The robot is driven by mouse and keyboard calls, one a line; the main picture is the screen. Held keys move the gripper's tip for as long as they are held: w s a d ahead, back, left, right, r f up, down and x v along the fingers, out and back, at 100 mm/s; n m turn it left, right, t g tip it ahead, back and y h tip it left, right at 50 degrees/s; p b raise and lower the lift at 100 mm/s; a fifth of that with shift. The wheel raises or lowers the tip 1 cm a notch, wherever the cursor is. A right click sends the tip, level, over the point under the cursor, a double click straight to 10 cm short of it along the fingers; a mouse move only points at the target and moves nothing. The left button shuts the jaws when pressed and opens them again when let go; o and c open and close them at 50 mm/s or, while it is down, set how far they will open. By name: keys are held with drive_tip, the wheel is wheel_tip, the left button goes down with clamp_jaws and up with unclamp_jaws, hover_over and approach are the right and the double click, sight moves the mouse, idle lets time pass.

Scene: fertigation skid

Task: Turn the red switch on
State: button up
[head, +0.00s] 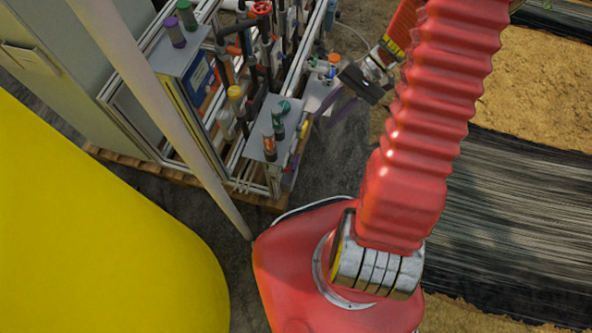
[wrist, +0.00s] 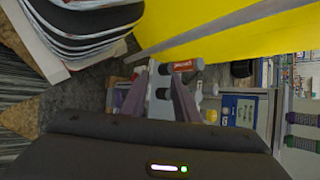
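My gripper (head: 334,108) is in the upper middle of the head view, right of the skid and apart from it. In the wrist view its two purple fingers (wrist: 160,98) are spread with nothing held between them. I cannot clearly make out a red switch in either view. A small grey box (head: 256,150) at the skid's near corner carries two short cylinders, one with an orange-red band (head: 268,146) and one green (head: 278,124). A red-banded cylinder (wrist: 187,65) shows just beyond the fingertips in the wrist view.
A red round handwheel (head: 262,8) sits among the skid's pipes. A blue-faced controller (head: 197,78) is on the skid frame, with a grey cabinet (head: 50,60) behind. A large yellow tank (head: 90,230) and a pale post (head: 150,90) stand at left. Bare ground lies right of the skid.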

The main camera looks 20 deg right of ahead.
sight(286, 169)
drive_tip(key=s+f+m+t+y, duration=0.2)
drive_tip(key=f+m+t, duration=0.1)
drive_tip(key=f, duration=0.7)
drive_tip(key=s+d+f+m+t+y, duration=0.1)
drive_tip(key=s+f+m+t+y, duration=0.1)
drive_tip(key=f, duration=0.9)
drive_tip(key=s+f+m+t+y, duration=0.1)
drive_tip(key=s+f+m+t, duration=0.2)
drive_tip(key=f, duration=0.7)
drive_tip(key=m+t, duration=0.2)
drive_tip(key=t, duration=0.2)
drive_tip(key=shift+s+d+f+m+y, duration=0.2)
drive_tip(key=shift+s+d+m+y, duration=0.1)
drive_tip(key=shift+y, duration=0.1)
drive_tip(key=shift+a, duration=0.15)
drive_tip(key=x, duration=1.3)
drive_tip(key=shift+w+a, duration=0.2)
drive_tip(key=shift+w, duration=0.05)
drive_tip(key=shift+c, duration=0.4)
clamp_jaws()
